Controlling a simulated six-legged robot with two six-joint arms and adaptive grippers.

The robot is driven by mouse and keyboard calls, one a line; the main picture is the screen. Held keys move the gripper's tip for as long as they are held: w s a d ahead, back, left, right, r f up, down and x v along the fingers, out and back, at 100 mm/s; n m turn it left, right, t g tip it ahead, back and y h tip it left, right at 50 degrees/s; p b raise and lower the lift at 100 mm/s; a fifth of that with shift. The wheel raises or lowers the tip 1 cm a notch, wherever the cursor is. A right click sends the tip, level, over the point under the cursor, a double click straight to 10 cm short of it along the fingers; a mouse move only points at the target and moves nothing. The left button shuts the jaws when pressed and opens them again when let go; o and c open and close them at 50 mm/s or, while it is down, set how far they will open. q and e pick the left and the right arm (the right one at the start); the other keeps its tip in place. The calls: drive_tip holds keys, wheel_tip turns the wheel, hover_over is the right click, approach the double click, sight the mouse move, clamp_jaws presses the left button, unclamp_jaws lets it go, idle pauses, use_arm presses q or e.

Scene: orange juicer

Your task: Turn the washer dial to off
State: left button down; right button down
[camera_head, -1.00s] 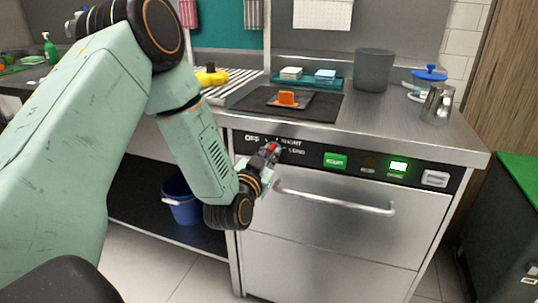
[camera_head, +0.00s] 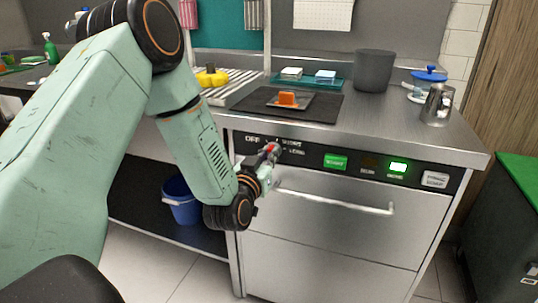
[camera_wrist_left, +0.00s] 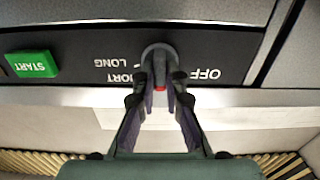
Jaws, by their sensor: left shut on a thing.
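The washer dial (camera_wrist_left: 159,55) is a dark round knob on the black control panel (camera_head: 318,157) of a steel washer. The wrist view shows the panel lettering upside down. OFF is to the right of the dial there, SHORT and LONG to the left. A red mark on the dial's grip sits toward the bottom of that view, between OFF and SHORT. My left gripper (camera_wrist_left: 160,90) is shut on the dial's grip, one finger on each side. In the head view my left gripper (camera_head: 266,158) partly hides the dial. My right gripper is out of view.
A green START button (camera_head: 335,161) and several other buttons lie right of the dial. The washer's bar handle (camera_head: 335,201) is just below the panel. The steel counter (camera_head: 400,130) above holds a black mat, a grey bin and a metal jug (camera_head: 437,105).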

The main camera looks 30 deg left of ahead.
use_arm(q)
drive_tip(key=shift+a+f+n+b, duration=0.1)
drive_tip(key=shift+n+b, duration=0.2)
drive_tip(key=shift+n, duration=1.8)
drive_tip(key=shift+a+f+n+b, duration=0.1)
drive_tip(key=shift+n+b, duration=0.15)
drive_tip(key=shift+n, duration=1.85)
drive_tip(key=c, duration=1.4)
unclamp_jaws()
drive_tip(key=shift+r, duration=0.1)
drive_tip(key=v, duration=1.2)
